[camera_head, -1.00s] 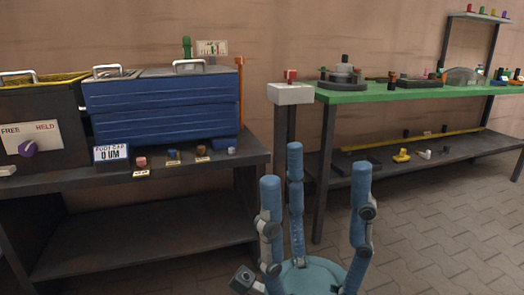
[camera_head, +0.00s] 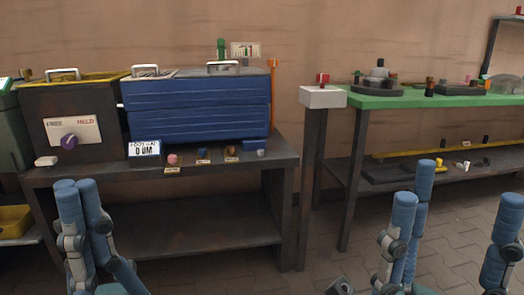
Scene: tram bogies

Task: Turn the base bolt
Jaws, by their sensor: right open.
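No base bolt can be made out for certain. A round dark grey fixture (camera_head: 376,88) with a raised hub stands on the green-topped bench (camera_head: 400,101), and small dark and brown pieces stand beside it. My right gripper (camera_head: 448,190) is open and empty, its blue fingers spread in front of that bench. My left gripper (camera_head: 78,184) is at the lower left, in front of the dark bench. Its visible fingers stand close together, and its opening is unclear. Neither gripper touches anything that I can see.
A blue ribbed chest (camera_head: 197,107) and a dark box with a purple knob (camera_head: 69,142) stand on the left dark bench (camera_head: 225,165). A red button on a white block (camera_head: 322,96) stands at the green bench's left end.

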